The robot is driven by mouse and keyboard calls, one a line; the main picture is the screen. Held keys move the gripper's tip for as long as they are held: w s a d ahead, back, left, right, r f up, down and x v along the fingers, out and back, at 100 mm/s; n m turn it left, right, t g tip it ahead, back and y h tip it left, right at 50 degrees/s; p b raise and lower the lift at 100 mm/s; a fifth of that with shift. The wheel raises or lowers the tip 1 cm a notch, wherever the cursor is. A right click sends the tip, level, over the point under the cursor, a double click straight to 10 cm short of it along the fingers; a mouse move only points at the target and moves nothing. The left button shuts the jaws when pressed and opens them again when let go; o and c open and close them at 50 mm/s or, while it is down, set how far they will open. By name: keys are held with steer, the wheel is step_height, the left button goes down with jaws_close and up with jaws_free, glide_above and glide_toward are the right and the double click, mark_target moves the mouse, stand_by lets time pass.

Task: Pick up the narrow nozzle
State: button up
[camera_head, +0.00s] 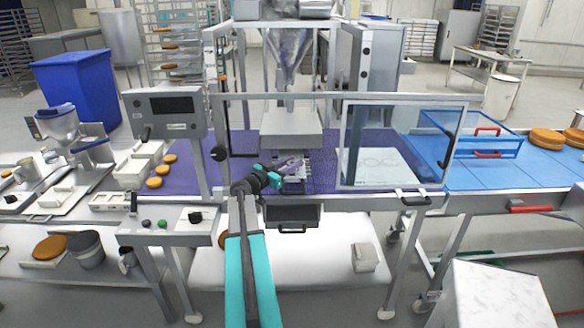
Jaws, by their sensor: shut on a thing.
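My arm reaches up from the bottom middle to the purple mat under the filling machine. My gripper (281,178) is at its end, beside a small metal rack (298,184) on the mat. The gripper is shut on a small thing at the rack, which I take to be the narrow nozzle. The jaws and rack largely hide it, and its shape is too small to make out. I cannot tell whether it still touches the rack.
A steel hopper (288,48) stands above a metal block (291,130) just behind the gripper. A framed clear guard (396,145) stands to the right. A control panel (166,112) stands to the left. The blue belt (480,172) lies further right.

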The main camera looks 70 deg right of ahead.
steer(key=shift+r+b, duration=0.8)
steer(key=shift+r, duration=0.5)
steer(key=b+v, duration=0.6)
steer(key=v, duration=1.2)
steer(key=shift+a, duration=0.1)
steer(key=w+a+f+n+t+h, duration=0.1)
steer(key=w+a+f+n+t, duration=0.3)
steer(key=w+a, duration=0.9)
steer(key=w+a+f+n+t+h, duration=0.15)
steer(key=w+a+f+t, duration=0.3)
steer(key=w+a, duration=0.85)
steer(key=w+a+f+n+t+y, duration=0.1)
steer(key=a+f+n+t, duration=0.1)
steer(key=a, duration=1)
steer(key=w+a+f+n+t+y, duration=0.1)
steer(key=a+t, duration=0.4)
steer(key=a, duration=0.8)
steer(key=w+a+f+n+t+y, duration=0.1)
steer(key=a+f+n+t+y, duration=0.2)
steer(key=a, duration=1)
steer(key=shift+a+f+n, duration=0.2)
steer(key=shift+a+n, duration=0.05)
steer(key=shift+n, duration=0.3)
